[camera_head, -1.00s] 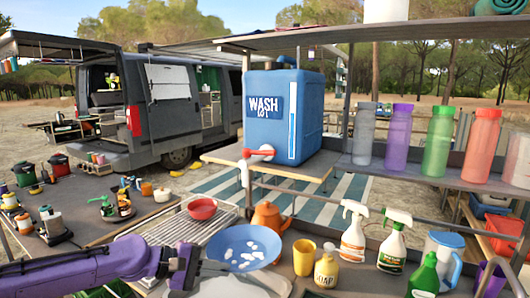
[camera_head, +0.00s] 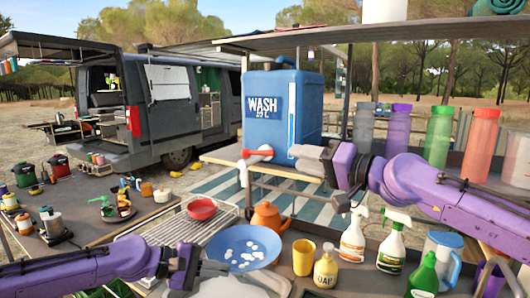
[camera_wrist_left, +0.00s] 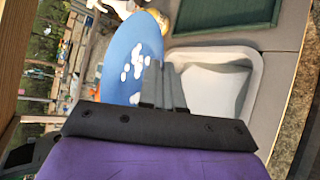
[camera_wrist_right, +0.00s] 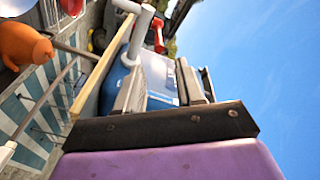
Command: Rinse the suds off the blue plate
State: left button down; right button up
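The blue plate (camera_head: 262,233) carries several white suds patches and is tilted over the pale sink basin (camera_wrist_left: 258,75). My left gripper (camera_head: 222,266) is shut on the plate's edge; its fingers (camera_wrist_left: 163,84) are close together there in the left wrist view. The blue water tank (camera_head: 308,90) marked WASH stands on a shelf, with a red tap handle (camera_head: 264,151) and a white spout pipe (camera_head: 243,174) at its front. My right gripper (camera_head: 300,154) is open and empty, just right of the tap handle. In the right wrist view the handle (camera_wrist_right: 159,33) shows beyond the fingers. No water stream shows.
A red bowl (camera_head: 202,209) sits on the wire rack (camera_head: 180,228). Several coloured bottles (camera_head: 398,130) line the right shelf, behind my right arm.

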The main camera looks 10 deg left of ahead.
aim_at(264, 152)
jog(key=x, duration=1.1)
jog(key=shift+a, duration=0.15)
jog(key=shift+f, duration=0.1)
grip_shut()
